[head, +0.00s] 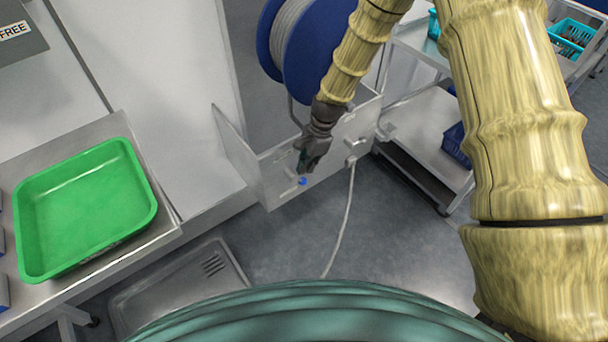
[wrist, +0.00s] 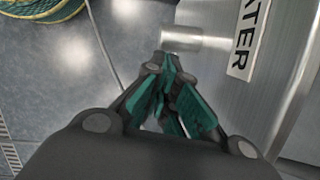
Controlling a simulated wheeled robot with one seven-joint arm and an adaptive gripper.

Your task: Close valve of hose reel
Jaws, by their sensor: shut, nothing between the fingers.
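The hose reel (head: 318,60) has blue discs with pale hose wound between them, and stands at the top middle of the head view. Below it is a grey metal panel (head: 272,185). A small blue part (head: 303,181), apparently the valve handle, shows low on the panel, just below my gripper (head: 301,166). In the wrist view, my gripper (wrist: 168,68) is shut and empty, its teal-padded fingers together. A metal pipe stub (wrist: 182,39) lies just beyond the fingertips, beside a label (wrist: 248,38) reading "ATER". The blue part is not visible there; contact cannot be told.
A pale hose (head: 345,220) hangs from the panel to the floor. A green tray (head: 85,210) rests on a metal table at left. A trolley (head: 425,135) with a dark blue crate (head: 455,145) stands at right. Grey floor (head: 390,240) is open in front of the panel.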

